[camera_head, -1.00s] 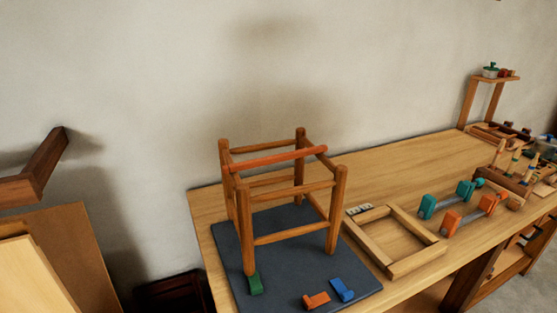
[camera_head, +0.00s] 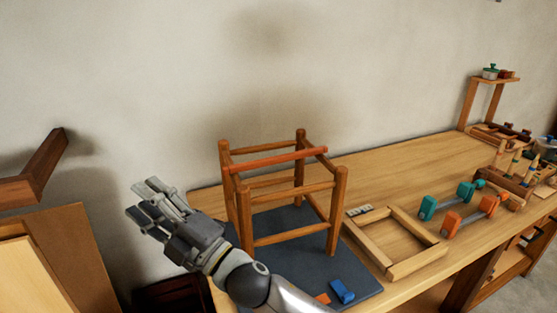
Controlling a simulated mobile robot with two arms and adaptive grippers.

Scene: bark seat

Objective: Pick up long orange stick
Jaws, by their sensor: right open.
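The long orange stick (camera_head: 278,158) lies across the top of a wooden stool frame (camera_head: 340,212), with its ends near the posts. The frame stands upright on a dark mat (camera_head: 290,262) on the workbench. My right gripper (camera_head: 143,198) is open and empty, to the left of the frame and apart from the stick. Its arm crosses in front of the mat's lower left and hides part of the frame's near left leg. My left gripper is not in view.
A blue clamp (camera_head: 342,291) and a partly hidden orange piece (camera_head: 322,298) lie on the mat. A square wooden frame (camera_head: 415,263), teal clamps (camera_head: 428,207) and orange clamps (camera_head: 451,224) lie to the right. The bench (camera_head: 400,170) is bare behind them.

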